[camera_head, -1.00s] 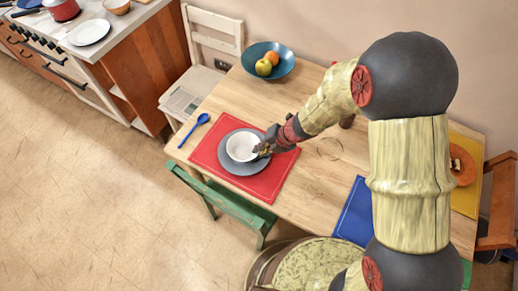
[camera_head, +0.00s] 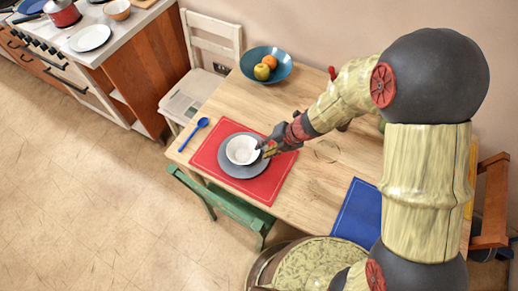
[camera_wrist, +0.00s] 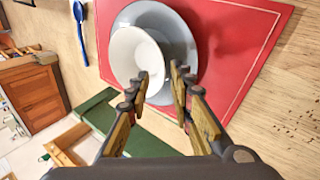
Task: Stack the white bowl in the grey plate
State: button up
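The white bowl (camera_head: 241,150) sits upright in the grey plate (camera_head: 243,172), which lies on a red placemat. In the wrist view the bowl (camera_wrist: 128,50) is off-centre on the plate (camera_wrist: 178,35), toward the plate's left. My gripper (camera_head: 266,147) is just to the right of the bowl. In the wrist view my gripper (camera_wrist: 161,78) is open, with a clear gap between its fingertips. The left fingertip overlaps the bowl's near right rim in the picture, and the right one lies over the plate. I cannot tell whether a finger touches the bowl.
The red placemat (camera_head: 270,187) lies on the wooden table (camera_head: 310,180). A blue spoon (camera_head: 194,134) is left of it. A teal bowl with fruit (camera_head: 280,73) stands at the back. A blue placemat (camera_head: 357,215) lies to the right. Chairs stand around the table.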

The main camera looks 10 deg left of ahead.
jog(key=s+d+r+n+t+p, duration=0.1)
jog(key=d+r+n, duration=0.3)
jog(key=r+n, duration=0.3)
jog(key=s+d+r+n+h+p, duration=0.15)
jog(key=d+r+n, duration=0.3)
jog(key=r, duration=0.45)
jog(key=s+d+r+n+t, duration=0.1)
jog(key=s+d+r+n, duration=0.1)
jog(key=d+r+n, duration=0.4)
jog(key=s+d+r+n+t+h, duration=0.1)
jog(key=s+d+r+n+h, duration=0.1)
jog(key=s+d+r+n, duration=0.3)
jog(key=s+d+r+n+t+h, duration=0.2)
jog(key=s+d+r+n, duration=0.3)
jog(key=n, duration=0.9)
notch_tip(320, 180, up, 3)
jog(key=d, duration=0.2)
jog(key=shift+d+h, duration=0.35)
jog(key=shift+d, duration=0.05)
